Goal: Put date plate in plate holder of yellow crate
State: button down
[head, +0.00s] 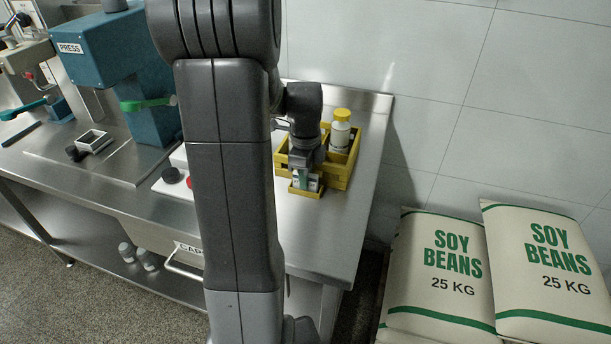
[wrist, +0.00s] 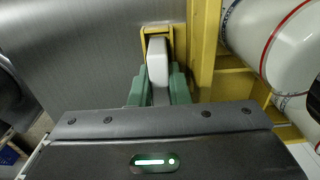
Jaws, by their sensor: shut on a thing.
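The yellow crate (head: 347,180) stands on the steel bench, and its wall also shows in the wrist view (wrist: 206,50). Its small yellow plate holder (head: 305,193) is on the front side; in the wrist view the holder (wrist: 144,45) frames the plate's far end. My gripper (head: 306,180) is shut on the white date plate (head: 314,185), right at the holder. In the wrist view the green fingers (wrist: 158,88) clasp the white plate (wrist: 157,62) from both sides. I cannot tell how deep the plate sits in the holder.
A white bottle with yellow cap (head: 340,132) stands in the crate; more bottles (wrist: 270,35) show close by in the wrist view. The blue press (head: 115,50) and a small metal frame (head: 93,141) are left. Soybean sacks (head: 540,260) lie right of the bench.

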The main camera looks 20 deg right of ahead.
jog(key=shift+f, duration=0.1)
jog(key=c, duration=1.6)
grip_release()
jog(key=shift+c, duration=0.2)
notch_tip(320, 180, up, 12)
jog(key=shift+p, duration=0.45)
